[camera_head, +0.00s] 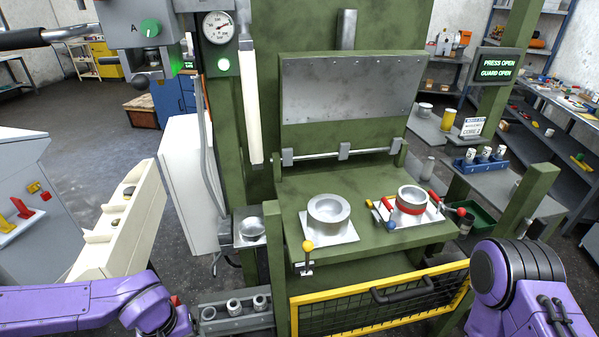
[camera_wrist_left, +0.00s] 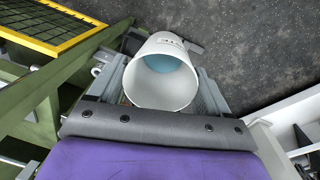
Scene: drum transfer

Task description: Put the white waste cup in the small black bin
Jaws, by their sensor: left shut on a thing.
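The white waste cup (camera_wrist_left: 158,90) is in the left wrist view, tilted with its open mouth toward the camera. Its inside looks pale blue at the bottom, and part of a printed label shows on its outer wall. My left gripper (camera_wrist_left: 163,72) is shut on the cup, with a grey finger on each side of it. In the head view my left arm reaches the bottom edge, and its gripper and the cup are not visible there. My right arm shows at the lower right, but its gripper is out of view. I cannot make out a small black bin in either view.
A green press stands ahead with a yellow-framed mesh guard (camera_head: 385,296) below its table; the guard also shows in the left wrist view (camera_wrist_left: 48,28). A rail (camera_head: 236,319) with several small cups lies at the press's left foot. Dark floor is free at left.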

